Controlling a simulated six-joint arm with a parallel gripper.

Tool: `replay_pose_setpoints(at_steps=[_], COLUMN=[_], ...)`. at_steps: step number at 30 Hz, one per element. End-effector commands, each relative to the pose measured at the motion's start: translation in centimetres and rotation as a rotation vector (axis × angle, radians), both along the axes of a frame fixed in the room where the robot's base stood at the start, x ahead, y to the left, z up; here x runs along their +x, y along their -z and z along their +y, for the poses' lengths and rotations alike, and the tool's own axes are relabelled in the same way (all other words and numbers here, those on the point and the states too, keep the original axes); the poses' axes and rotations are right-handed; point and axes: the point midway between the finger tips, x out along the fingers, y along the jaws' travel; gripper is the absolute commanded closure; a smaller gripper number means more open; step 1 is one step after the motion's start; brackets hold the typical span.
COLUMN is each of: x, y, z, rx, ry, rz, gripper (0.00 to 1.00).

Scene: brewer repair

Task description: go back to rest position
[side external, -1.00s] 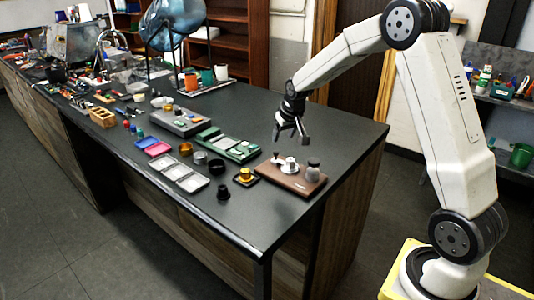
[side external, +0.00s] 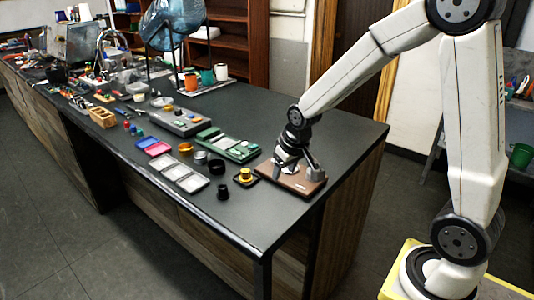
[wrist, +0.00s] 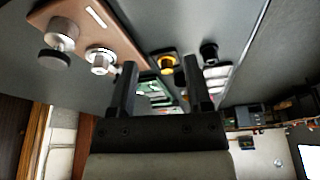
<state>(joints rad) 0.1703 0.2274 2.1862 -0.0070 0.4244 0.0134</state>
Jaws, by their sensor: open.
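My gripper (side external: 297,162) is low over the right end of the bench, in front of or above the brown wooden board (side external: 308,187); the exact gap cannot be told. In the wrist view my gripper (wrist: 162,82) has its two dark fingers spread, with nothing held between them. The board (wrist: 112,22) shows at the upper left there, carrying a silver cylinder part (wrist: 62,33) and a white round piece with a metal centre (wrist: 100,58). In the side view my gripper partly hides these parts.
A yellow-topped part (side external: 245,174) on a small dark tray and a black part (side external: 222,192) stand left of the board. The bench's right corner behind the board is clear.

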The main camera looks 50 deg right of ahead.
Motion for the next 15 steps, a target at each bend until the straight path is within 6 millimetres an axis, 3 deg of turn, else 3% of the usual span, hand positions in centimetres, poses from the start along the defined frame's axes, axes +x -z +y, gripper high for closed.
replay_pose_setpoints(at_steps=[3, 9, 15], x=[-3.5, -8.5, -11.1], y=[0.5, 1.6, 2.2], z=[2.7, 5.7, 6.8], rx=[0.003, 0.006, 0.007], ry=[-0.059, -0.138, -0.174], rz=[0.022, 0.053, 0.069], gripper=[0.36, 0.36, 0.36])
